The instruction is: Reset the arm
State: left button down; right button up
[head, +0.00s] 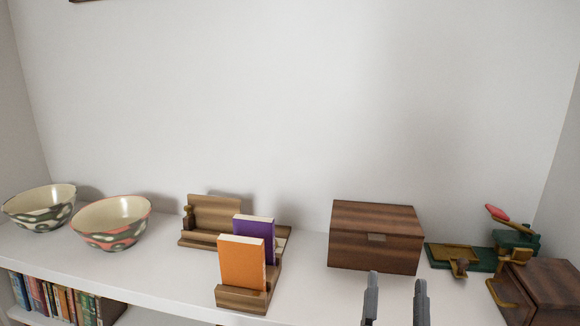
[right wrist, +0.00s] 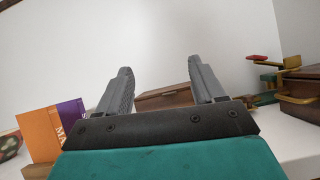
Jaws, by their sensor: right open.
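My right gripper (head: 396,300) is at the bottom edge of the head view, in front of the closed wooden box (head: 375,236). Its two grey fingers are apart with nothing between them. In the right wrist view my gripper (right wrist: 160,85) also shows open and empty, with the wooden box (right wrist: 163,99) beyond it, partly hidden by the fingers. My left gripper is not in either view.
A wooden holder (head: 245,298) carries an orange book (head: 241,263) and a purple book (head: 254,232). Two patterned bowls (head: 112,222) (head: 40,207) stand at left. A green and brass device (head: 465,259) and a dark wooden box (head: 551,290) stand at right. Books (head: 62,299) fill a lower shelf.

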jog(key=s+d+f+m+g+h, duration=0.1)
jog(key=s+d+f+m+g, duration=0.25)
jog(key=f+m+g, duration=0.45)
jog(key=s+d+f+m+g+h, duration=0.1)
jog(key=s+d+f+m+g, duration=0.3)
jog(key=m, duration=0.6)
jog(key=s+a+f+m+g+y, duration=0.2)
jog(key=s+f+m+g+y, duration=0.2)
jog(key=s+m, duration=0.25)
jog(key=s+a+f+m+g+y, duration=0.1)
jog(key=s+f+m+g+y, duration=0.2)
jog(key=s+m+g+y, duration=0.25)
jog(key=w+a+f+n+t+y, duration=0.1)
jog(key=w+a+f+t+y, duration=0.1)
jog(key=w+a+f+t, duration=0.55)
pick_arm(q)
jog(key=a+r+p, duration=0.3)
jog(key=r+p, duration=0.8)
jog(key=p, duration=0.4)
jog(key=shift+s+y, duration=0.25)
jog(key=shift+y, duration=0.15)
pick_arm(e)
jog(key=d+r, duration=0.2)
jog(key=r, duration=0.5)
jog(key=s+d+r+t, duration=0.1)
jog(key=d+r, duration=0.1)
jog(key=r, duration=0.5)
jog(key=shift+s+d+h, duration=0.25)
jog(key=shift+h, duration=0.2)
